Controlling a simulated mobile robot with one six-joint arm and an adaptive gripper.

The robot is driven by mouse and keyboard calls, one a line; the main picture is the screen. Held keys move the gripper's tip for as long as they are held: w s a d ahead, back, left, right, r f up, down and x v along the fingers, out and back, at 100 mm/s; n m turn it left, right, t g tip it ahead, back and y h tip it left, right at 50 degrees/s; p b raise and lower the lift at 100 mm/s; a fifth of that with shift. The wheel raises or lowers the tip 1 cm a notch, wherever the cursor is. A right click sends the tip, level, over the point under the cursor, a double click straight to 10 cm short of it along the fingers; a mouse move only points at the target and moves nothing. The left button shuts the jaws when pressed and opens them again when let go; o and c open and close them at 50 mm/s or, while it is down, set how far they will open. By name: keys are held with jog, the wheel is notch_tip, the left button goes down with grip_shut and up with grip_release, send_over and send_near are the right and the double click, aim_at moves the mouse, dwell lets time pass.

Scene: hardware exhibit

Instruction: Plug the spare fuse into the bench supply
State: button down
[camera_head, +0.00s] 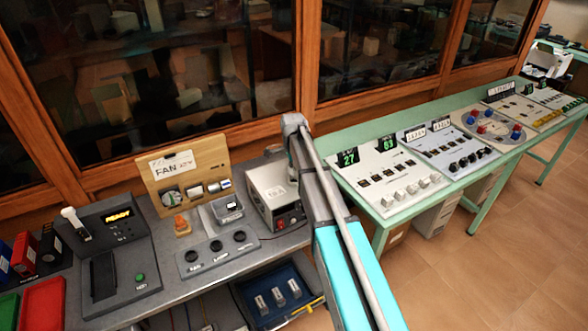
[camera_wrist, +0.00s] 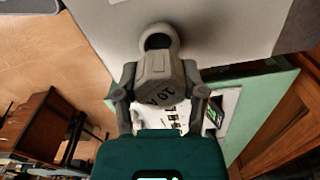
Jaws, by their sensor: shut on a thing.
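My gripper (camera_wrist: 160,72) is shut on a light grey fuse (camera_wrist: 158,88) marked "10A", whose lettering is upside down in the wrist view. Just beyond the fuse is a round socket (camera_wrist: 158,30) with a dark opening in a pale grey panel (camera_wrist: 215,25). The fuse is close to the socket and lined up with it; I cannot tell whether they touch. In the head view, a grey box that looks like the bench supply (camera_head: 270,187) stands on the bench, with a red switch or lamp on its front. My arm hides its right side, and the gripper and fuse are hidden there.
A grey bench (camera_head: 190,287) carries a wooden "FAN" board (camera_head: 187,178), a control panel with knobs (camera_head: 216,254) and a "READY" device (camera_head: 118,245). A green table (camera_head: 378,222) with instrument panels stands to the right. Glass cabinets rise close behind. Floor is clear at lower right.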

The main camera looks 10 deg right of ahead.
jog(key=shift+f, duration=0.5)
jog(key=shift+f+b, duration=1.15)
jog(key=shift+b, duration=0.25)
dwell(3.4)
jog(key=shift+c, duration=0.4)
grip_release()
jog(key=shift+o, duration=0.4)
jog(key=shift+r, duration=0.15)
jog(key=shift+r+p, duration=3.4)
jog(key=shift+p, duration=0.15)
